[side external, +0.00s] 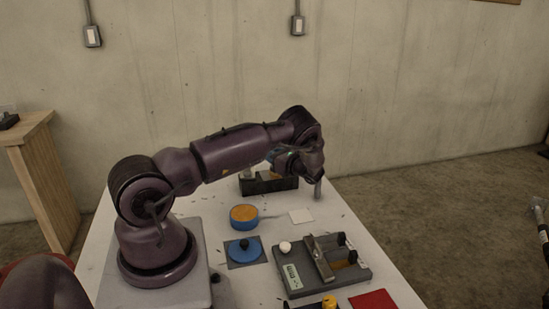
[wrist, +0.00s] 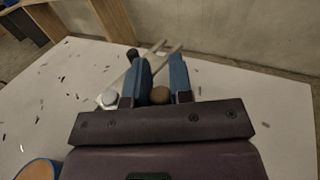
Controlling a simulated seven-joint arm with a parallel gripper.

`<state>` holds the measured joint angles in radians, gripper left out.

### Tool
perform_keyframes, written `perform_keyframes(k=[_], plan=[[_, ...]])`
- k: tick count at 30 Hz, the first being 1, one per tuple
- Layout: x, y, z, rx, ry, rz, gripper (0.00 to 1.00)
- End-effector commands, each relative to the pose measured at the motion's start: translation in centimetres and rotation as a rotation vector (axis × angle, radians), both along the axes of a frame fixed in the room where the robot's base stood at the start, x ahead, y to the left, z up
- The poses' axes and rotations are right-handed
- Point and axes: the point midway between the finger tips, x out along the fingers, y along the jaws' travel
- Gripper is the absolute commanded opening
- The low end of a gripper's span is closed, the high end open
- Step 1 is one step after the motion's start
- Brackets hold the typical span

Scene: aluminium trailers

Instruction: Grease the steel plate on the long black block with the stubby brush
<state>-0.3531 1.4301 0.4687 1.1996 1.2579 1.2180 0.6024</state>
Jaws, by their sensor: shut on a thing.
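My gripper (side external: 318,182) points down at the back right of the table in the side external view. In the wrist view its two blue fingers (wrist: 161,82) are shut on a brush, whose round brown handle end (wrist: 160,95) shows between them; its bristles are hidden. A long black block (side external: 270,187) lies behind the arm, left of my gripper. Pale and orange parts show on or in it, partly covered by the arm, and I cannot make out a steel plate there. A blue tin (side external: 243,223) with an orange top stands nearer the front.
A dark grey fixture (side external: 357,276) with a metal bar and black knobs lies at the front. A white card (side external: 301,216), a blue disc (side external: 244,255) with a black knob, a white ball (side external: 285,247) and a red square (side external: 374,301) lie around. Small dark scraps are scattered about.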

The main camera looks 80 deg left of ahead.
Motion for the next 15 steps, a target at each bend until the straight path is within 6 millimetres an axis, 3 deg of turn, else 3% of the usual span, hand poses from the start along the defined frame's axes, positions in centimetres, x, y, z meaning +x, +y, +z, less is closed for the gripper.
perform_keyframes(k=[8, 15], plan=[[-0.1, 2.6, 0.0, 0.001, 0.0, 0.0, 0.0], [0.1, 0.3, 0.0, -0.001, 0.002, -0.002, 0.0]])
